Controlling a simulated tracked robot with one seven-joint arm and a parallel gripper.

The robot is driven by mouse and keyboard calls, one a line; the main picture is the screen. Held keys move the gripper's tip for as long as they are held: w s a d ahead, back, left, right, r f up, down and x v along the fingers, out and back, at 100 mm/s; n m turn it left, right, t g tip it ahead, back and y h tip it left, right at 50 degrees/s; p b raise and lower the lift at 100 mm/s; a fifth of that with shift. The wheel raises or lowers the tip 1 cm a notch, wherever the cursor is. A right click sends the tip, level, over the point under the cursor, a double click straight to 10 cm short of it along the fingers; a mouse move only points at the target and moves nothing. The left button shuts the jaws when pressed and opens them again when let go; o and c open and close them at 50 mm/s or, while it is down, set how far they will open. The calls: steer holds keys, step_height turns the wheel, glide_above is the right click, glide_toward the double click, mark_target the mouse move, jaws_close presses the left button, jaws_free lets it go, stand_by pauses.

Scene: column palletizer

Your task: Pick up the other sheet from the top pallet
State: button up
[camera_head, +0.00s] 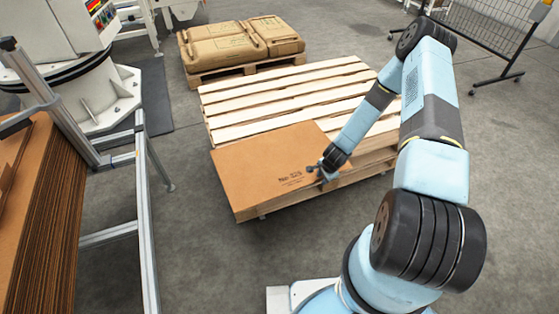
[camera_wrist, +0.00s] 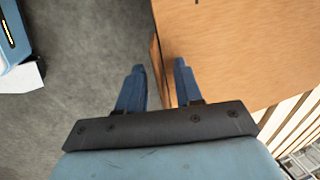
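A brown sheet (camera_head: 262,168) with dark printed lettering lies flat on the near part of the top pallet (camera_head: 290,95), its near edge reaching the pallet's front. The same sheet (camera_wrist: 230,50) fills the right of the wrist view. My gripper (camera_head: 320,172) is at the sheet's right edge, near the lettering. In the wrist view my gripper (camera_wrist: 159,66) is open, one finger over the floor side and one over the sheet side, with the sheet's edge running between them. I cannot tell whether the fingers touch the sheet.
The slats behind the sheet are bare. Sacks (camera_head: 240,42) lie on another pallet at the back. A metal frame (camera_head: 145,210) and a stack of brown sheets (camera_head: 45,215) stand at the left. A wire-mesh trolley (camera_head: 490,40) is at the back right. Floor is clear in front.

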jaws_close()
steer(key=shift+r, duration=0.1)
stand_by(0.7)
